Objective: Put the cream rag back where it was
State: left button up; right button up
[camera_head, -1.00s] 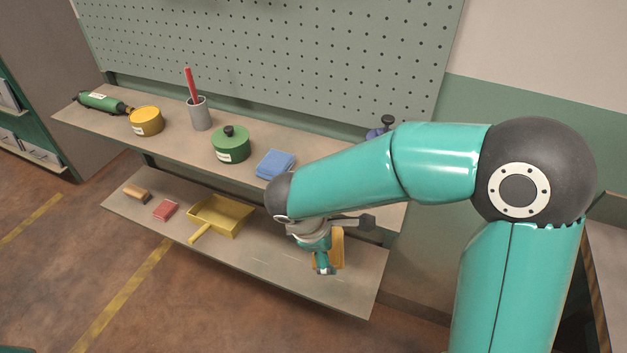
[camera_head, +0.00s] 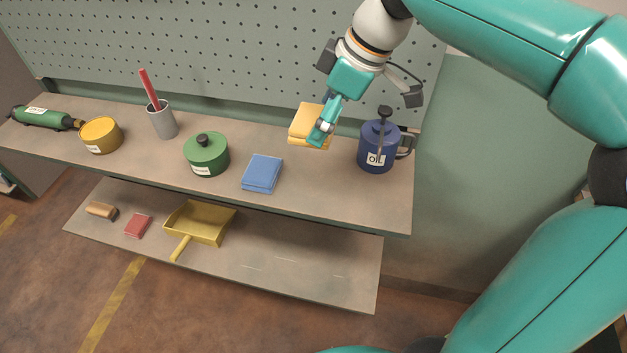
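A folded yellow-cream rag (camera_head: 304,121) is in my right gripper (camera_head: 322,131), whose fingers are closed on its right side. The gripper points down over the upper shelf (camera_head: 285,205), and the rag is between a folded blue cloth (camera_head: 262,172) and a blue oil can (camera_head: 374,150), toward the back. It looks held above the shelf; the exact gap cannot be told. The fingers hide part of the rag. No other cream cloth shows. My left gripper is not in view.
The upper shelf also holds a green lidded pot (camera_head: 206,156), a grey cup (camera_head: 162,122) with a red stick, a yellow tin (camera_head: 100,136) and a green tool (camera_head: 42,117). The lower shelf (camera_head: 300,262) holds a dustpan (camera_head: 203,222), a red block (camera_head: 138,226) and a brush (camera_head: 101,210); its right part is bare.

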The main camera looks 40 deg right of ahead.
send_over(311, 192)
jog(key=f, duration=0.8)
jog(key=s+d+f+b, duration=0.1)
jog(key=f, duration=0.3)
jog(key=shift+f, duration=2.45)
jog(key=o, duration=0.7)
jog(key=v, duration=1.2)
jog(key=shift+w, duration=0.1)
jog(key=shift+r, duration=0.1)
